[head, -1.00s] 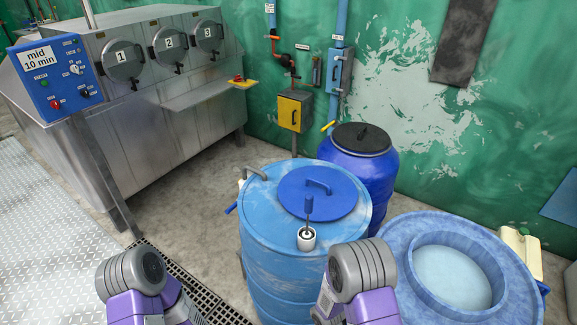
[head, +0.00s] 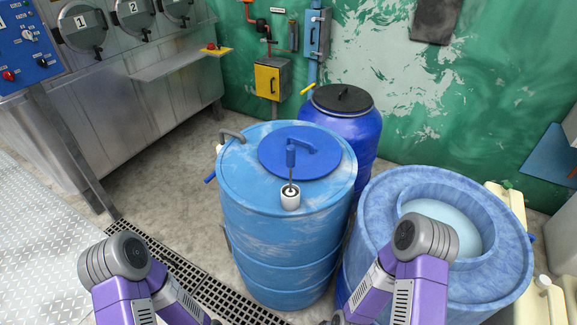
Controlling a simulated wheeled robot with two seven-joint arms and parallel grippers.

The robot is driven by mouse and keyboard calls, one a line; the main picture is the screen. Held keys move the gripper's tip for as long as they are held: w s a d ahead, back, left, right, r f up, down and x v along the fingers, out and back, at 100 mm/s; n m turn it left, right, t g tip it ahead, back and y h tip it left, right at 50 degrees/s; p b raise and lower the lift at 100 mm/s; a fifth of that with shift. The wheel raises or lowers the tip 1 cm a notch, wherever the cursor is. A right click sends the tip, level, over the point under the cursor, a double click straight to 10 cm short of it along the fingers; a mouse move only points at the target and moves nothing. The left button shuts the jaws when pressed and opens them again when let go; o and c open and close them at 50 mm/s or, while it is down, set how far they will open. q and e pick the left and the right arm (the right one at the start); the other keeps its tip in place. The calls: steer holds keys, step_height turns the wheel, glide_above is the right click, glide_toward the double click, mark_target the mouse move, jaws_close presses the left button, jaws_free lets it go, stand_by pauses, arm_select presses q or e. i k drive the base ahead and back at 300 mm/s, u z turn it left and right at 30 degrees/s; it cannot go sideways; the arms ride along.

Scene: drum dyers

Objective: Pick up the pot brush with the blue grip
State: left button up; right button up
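The pot brush with the blue grip (head: 291,152) stands upright in a small white cup (head: 290,198). The cup is on top of the light blue drum (head: 280,222), near the front of its blue lid (head: 318,168). The brush's lower end is hidden in the cup. Purple and grey links of both my arms show along the bottom of the head view, at the lower left and lower right. Neither gripper's fingers are in view, and nothing of mine touches the brush or cup.
A dark blue barrel with a black lid (head: 342,98) stands behind the drum. A wide blue tub of pale liquid (head: 380,215) stands close on the right. Pale jugs (head: 548,292) are at the far right. A steel machine (head: 120,95) is at left, with open floor between.

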mark_target(290, 150)
steer(key=z, duration=2.8)
steer(key=k, duration=1.3)
steer(key=u, duration=1.65)
steer(key=i, duration=1)
